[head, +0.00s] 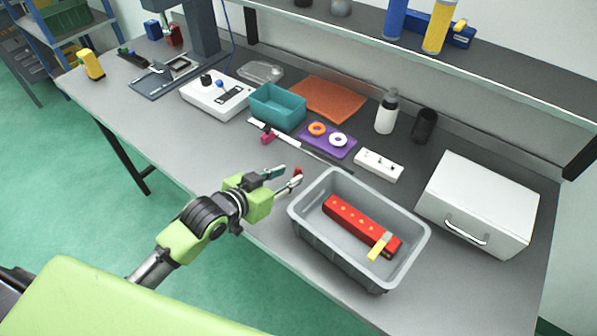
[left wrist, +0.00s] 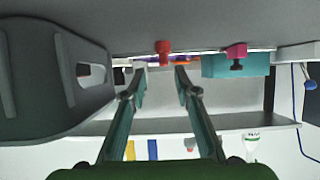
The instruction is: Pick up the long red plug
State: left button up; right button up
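A small red plug (head: 298,172) stands on the grey table just left of the grey bin. In the head view it is partly hidden behind my left gripper's fingertips. In the left wrist view the red plug (left wrist: 163,47) shows ahead, between the lines of the two fingers. My left gripper (head: 287,177) is open, low over the table's front part, pointing at the plug. In the left wrist view its fingers (left wrist: 160,75) are apart with nothing between them. My right gripper is not in view.
The grey bin (head: 309,215) stands close right of the gripper, holding a red block (head: 350,219) and a yellow-handled brush (head: 380,246). Behind are a purple tray (head: 342,150) with two rings, a teal box (head: 277,107) and a white power strip (head: 379,165). Table left of the gripper is clear.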

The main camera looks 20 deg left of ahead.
aim_at(297, 169)
pick_arm(q)
jog(key=shift+w, duration=0.25)
jog(key=shift+w+d+f+p, duration=0.1)
jog(key=shift+w+p, duration=0.2)
jog(key=shift+w, duration=0.05)
jog(key=x, duration=0.4)
jog(key=shift+p, duration=0.4)
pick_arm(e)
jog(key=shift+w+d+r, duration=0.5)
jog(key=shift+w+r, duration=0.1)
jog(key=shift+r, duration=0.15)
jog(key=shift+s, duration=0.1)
pick_arm(q)
jog(key=shift+a, duration=0.2)
jog(key=c, duration=0.7)
